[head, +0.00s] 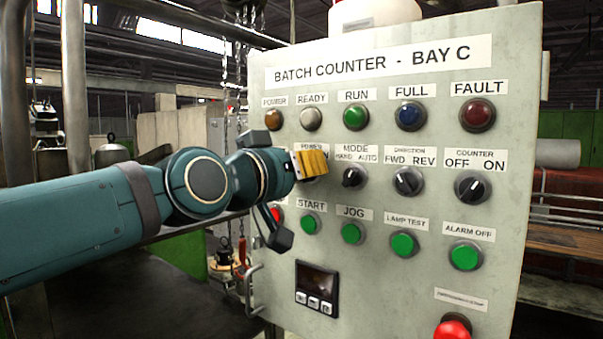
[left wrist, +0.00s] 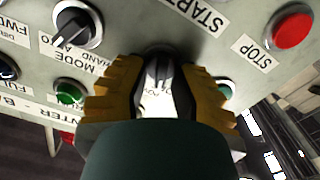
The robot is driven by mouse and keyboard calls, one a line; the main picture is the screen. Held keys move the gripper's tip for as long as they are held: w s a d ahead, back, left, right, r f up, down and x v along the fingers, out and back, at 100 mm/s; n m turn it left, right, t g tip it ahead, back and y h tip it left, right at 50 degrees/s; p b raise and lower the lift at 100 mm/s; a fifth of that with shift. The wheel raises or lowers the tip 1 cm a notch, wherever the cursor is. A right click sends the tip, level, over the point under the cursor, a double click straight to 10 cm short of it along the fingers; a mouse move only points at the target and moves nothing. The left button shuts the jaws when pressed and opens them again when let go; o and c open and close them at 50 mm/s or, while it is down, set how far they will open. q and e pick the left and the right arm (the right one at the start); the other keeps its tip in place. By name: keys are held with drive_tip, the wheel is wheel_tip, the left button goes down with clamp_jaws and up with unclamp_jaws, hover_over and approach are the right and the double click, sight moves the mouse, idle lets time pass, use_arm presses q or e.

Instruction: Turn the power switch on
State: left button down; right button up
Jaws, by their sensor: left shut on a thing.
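I cannot tell which position the knob points to. The POWER lamp (head: 273,119) looks dull amber. My right gripper is not in view.
The MODE selector (head: 353,177) sits just right of my gripper, with the DIRECTION selector (head: 408,181) beyond it. The green START button (head: 310,223) is below. The red STOP button (left wrist: 292,27) is close by. A handle (head: 252,290) sticks out at the panel's lower left.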

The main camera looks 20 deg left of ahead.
use_arm(q)
drive_tip(key=m+b, duration=0.3)
drive_tip(key=m, duration=0.2)
drive_tip(key=shift+d, duration=0.2)
drive_tip(key=shift+s+d+r+m+b, duration=0.1)
drive_tip(key=shift+m+b, duration=0.8)
drive_tip(key=shift+m, duration=1.5)
drive_tip(key=c, duration=0.8)
unclamp_jaws()
drive_tip(key=v, duration=1.2)
